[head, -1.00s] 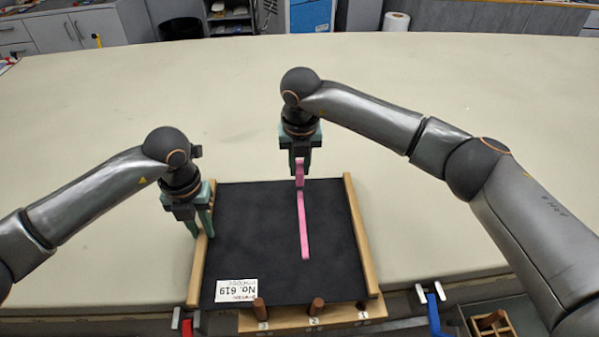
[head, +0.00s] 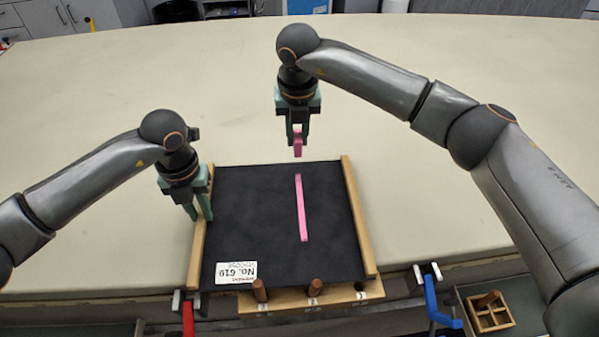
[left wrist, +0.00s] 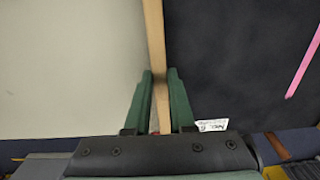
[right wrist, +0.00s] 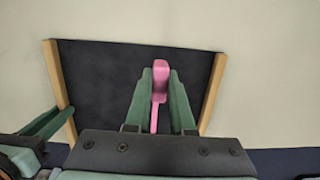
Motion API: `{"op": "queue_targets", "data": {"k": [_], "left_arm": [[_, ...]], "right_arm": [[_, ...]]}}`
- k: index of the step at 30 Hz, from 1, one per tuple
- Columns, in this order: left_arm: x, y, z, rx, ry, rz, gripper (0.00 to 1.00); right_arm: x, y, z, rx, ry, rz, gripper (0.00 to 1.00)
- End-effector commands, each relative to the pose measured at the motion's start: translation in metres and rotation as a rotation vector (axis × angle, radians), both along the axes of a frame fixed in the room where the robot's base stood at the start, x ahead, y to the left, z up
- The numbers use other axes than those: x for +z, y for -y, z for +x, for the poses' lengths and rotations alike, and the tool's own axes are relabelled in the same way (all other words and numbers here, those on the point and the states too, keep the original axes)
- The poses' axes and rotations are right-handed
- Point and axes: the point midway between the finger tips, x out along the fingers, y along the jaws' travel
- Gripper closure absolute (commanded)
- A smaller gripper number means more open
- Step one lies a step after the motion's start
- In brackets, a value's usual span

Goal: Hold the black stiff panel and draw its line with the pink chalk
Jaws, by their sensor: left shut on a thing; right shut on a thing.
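The black panel (head: 255,210) lies on the table near its front edge, with wooden rails along its left and right sides. A pink line (head: 301,210) runs down it, right of centre. My left gripper (head: 202,217) is shut on the panel's left rail, which shows between its fingers in the left wrist view (left wrist: 157,100). My right gripper (head: 297,143) is shut on the pink chalk (head: 298,146). The chalk is above and beyond the panel's far edge, apart from the line's far end. In the right wrist view the chalk (right wrist: 160,75) sits between the fingers.
A wooden holder (head: 340,298) with several numbered slots and brown pegs sits at the front edge. A red clamp (head: 188,318) and a blue clamp (head: 436,305) are on either side of it. A small wooden crate (head: 488,317) is at lower right. The table beyond the panel is clear.

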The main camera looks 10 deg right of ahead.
Motion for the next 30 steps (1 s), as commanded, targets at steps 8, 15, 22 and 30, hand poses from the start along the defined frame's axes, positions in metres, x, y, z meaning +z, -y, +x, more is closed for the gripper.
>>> {"op": "queue_targets", "data": {"k": [8, 15, 22, 30], "left_arm": [[0.001, 0.000, 0.000, 0.000, 0.001, -0.001, 1.00], [0.001, 0.000, 0.000, 0.000, 0.001, -0.001, 1.00], [0.001, 0.000, 0.000, 0.000, 0.001, -0.001, 1.00], [0.001, 0.000, 0.000, 0.000, 0.001, -0.001, 1.00]], "right_arm": [[-0.020, 0.000, -0.001, 0.000, -0.003, -0.001, 1.00], [-0.044, 0.000, 0.000, 0.000, -0.001, 0.000, 1.00], [-0.058, 0.000, 0.000, 0.000, 0.000, 0.000, 1.00], [-0.061, 0.000, 0.000, 0.001, 0.000, 0.000, 1.00]]}}
